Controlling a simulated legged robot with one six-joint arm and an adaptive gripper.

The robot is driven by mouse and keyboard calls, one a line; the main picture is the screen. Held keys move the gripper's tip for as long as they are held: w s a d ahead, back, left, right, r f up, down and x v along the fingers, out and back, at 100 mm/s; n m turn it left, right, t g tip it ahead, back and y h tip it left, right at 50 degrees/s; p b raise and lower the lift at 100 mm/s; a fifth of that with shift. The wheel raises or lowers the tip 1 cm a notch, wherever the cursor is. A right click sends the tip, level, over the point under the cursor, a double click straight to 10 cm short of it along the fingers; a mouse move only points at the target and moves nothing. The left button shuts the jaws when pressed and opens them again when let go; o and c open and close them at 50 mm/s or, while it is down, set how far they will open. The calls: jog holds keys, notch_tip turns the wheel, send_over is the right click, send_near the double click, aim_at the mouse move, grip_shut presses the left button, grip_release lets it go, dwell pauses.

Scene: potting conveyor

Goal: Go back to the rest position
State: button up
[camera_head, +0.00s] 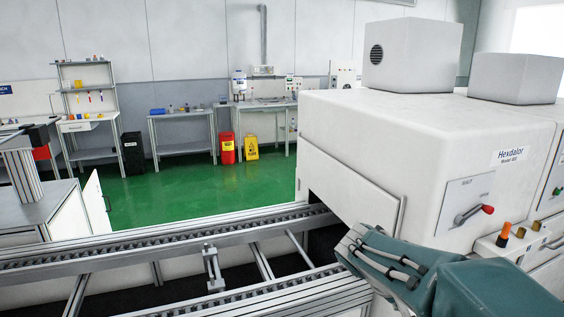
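A teal arm with grey cables, which looks like mine, reaches in from the bottom right corner. It lies in front of the white machine and over the near end of the conveyor (190,237). My gripper's fingers do not show. I see no held object. The conveyor runs from the lower left to an opening in the machine's side, and its visible chain tracks carry nothing.
A white cabinet (65,213) stands at the left.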

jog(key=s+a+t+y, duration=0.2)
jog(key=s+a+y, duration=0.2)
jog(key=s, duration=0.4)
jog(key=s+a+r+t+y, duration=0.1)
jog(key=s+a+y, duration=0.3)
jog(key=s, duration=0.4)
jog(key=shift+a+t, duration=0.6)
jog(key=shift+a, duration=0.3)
